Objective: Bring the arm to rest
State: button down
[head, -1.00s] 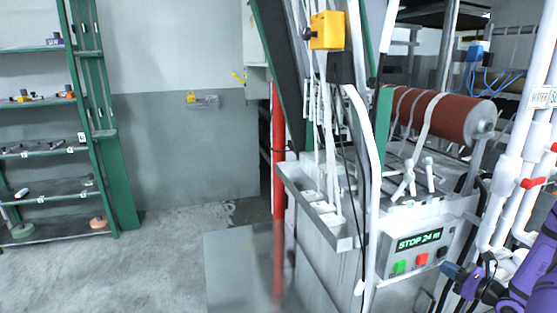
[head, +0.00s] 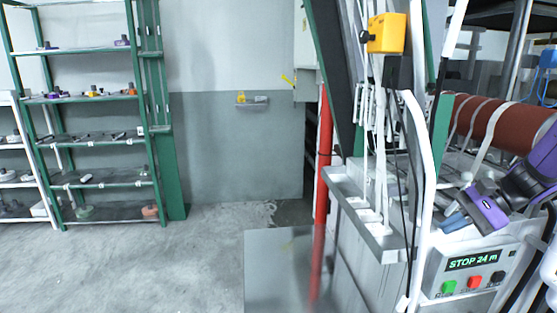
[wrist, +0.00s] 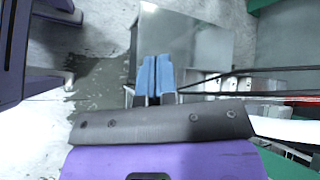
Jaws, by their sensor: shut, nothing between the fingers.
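My gripper (head: 453,221) is at the right in the head view, on my purple and black arm, in front of the machine and above its control panel. In the wrist view its two blue fingers (wrist: 155,76) lie side by side, shut, with nothing between them. The fingers point towards a grey metal plate (wrist: 190,40) on the floor. The control panel (head: 472,268) shows "STOP 24 m" above a green, a red and a black button. I see no contact between the fingers and the panel.
A red-brown roller (head: 500,122) with pale webbing lies behind my arm. A red post (head: 322,170), a metal trough (head: 375,225) and a yellow box (head: 387,33) stand left of it. Green shelves (head: 95,140) stand at the far left. The concrete floor (head: 170,265) between is clear.

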jog(key=s+a+r+n+t+h, duration=0.1)
jog(key=s+a+r+n+h, duration=0.3)
jog(key=s, duration=0.5)
jog(key=s+a+r+n+t+h, duration=0.2)
jog(key=s+a+r+n+h, duration=0.2)
jog(key=s+r+n+h, duration=0.2)
notch_tip(320, 180, up, 4)
jog(key=s+n, duration=0.2)
jog(key=s, duration=0.1)
jog(key=shift+f, duration=0.2)
